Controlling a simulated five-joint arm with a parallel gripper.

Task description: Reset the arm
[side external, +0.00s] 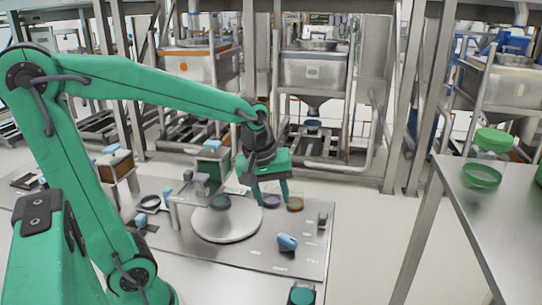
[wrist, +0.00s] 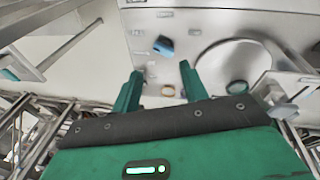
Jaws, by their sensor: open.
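My green arm reaches across the side view from the left, bent at the elbow.
A blue part (side external: 287,242) lies toward the front. A steel side table (side external: 500,215) holds green-lidded jars (side external: 481,178) at right. Steel bins on frames (side external: 313,70) stand behind.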

